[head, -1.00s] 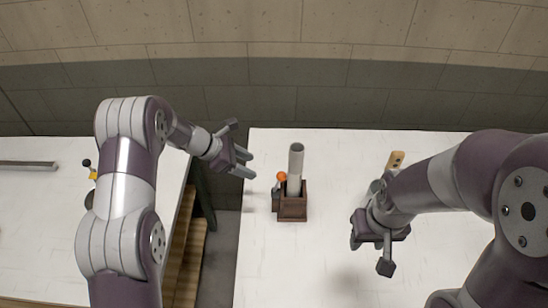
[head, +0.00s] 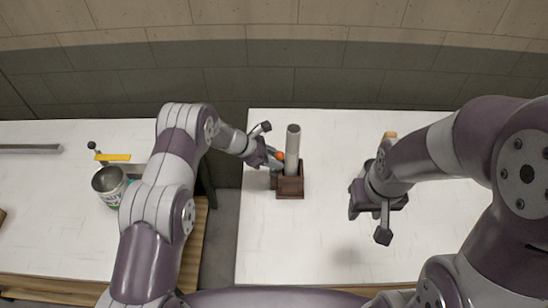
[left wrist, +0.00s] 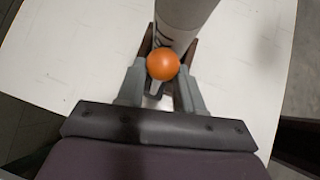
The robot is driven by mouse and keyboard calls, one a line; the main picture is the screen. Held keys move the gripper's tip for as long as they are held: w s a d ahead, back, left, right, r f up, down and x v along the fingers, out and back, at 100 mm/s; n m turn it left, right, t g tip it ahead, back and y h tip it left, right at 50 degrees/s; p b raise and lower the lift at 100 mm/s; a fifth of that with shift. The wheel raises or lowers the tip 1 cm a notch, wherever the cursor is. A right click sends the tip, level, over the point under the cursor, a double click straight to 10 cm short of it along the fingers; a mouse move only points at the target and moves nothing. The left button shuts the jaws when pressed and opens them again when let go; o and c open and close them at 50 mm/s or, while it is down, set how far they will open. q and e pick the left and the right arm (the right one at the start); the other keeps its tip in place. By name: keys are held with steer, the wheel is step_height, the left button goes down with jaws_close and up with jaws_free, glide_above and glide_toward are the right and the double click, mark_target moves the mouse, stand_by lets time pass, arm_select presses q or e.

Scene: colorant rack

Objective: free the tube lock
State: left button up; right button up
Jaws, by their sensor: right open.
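A grey tube (head: 293,148) stands upright in a small brown rack (head: 291,189) on the right-hand table. A lever with an orange ball knob (head: 280,155) is at the rack's left side. My left gripper (head: 274,160) reaches it from the left. In the left wrist view the orange knob (left wrist: 163,64) lies between my two fingers, in front of the tube (left wrist: 184,12). The frames do not show clearly whether the fingers press on the knob or lever. My right gripper (head: 369,218) is open and empty above the table, right of the rack.
A wooden block (head: 390,135) lies partly behind my right arm. The left table holds an open paint can (head: 109,184), a yellow piece (head: 113,157) and a grey bar (head: 28,149). A gap separates the tables. The right table's front is clear.

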arm_select(q)
jaws_close()
steer(key=shift+a, duration=0.1)
